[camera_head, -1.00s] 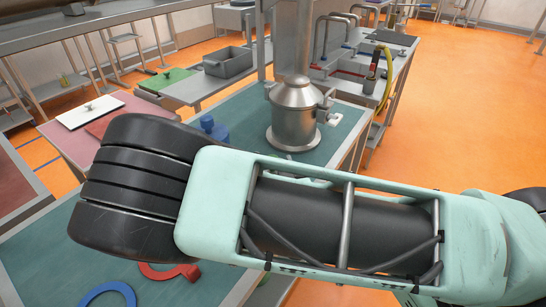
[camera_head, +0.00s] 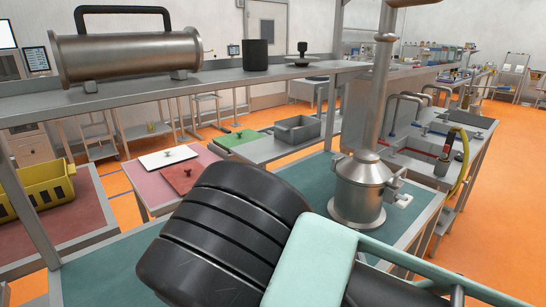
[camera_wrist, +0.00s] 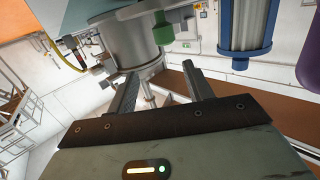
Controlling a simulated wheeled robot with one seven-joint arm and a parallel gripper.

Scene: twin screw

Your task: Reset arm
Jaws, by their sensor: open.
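My gripper (camera_wrist: 161,76) shows in the wrist view with its two dark fingers spread apart and nothing between them. It is not visible in the head view, where my black and mint-green arm crosses the bottom of the picture. Beyond the fingers in the wrist view is a silver metal cylinder (camera_wrist: 135,42) with a green fitting (camera_wrist: 162,30). I cannot tell whether the fingers touch anything. In the head view a steel vessel (camera_head: 360,190) with a tall pipe stands upright on the teal-topped table, behind my arm.
A raised shelf (camera_head: 120,99) crosses the head view and carries a large steel cylinder (camera_head: 125,52) with a black handle. A yellow crate (camera_head: 38,187) stands at left. Orange floor (camera_head: 510,180) is open at right.

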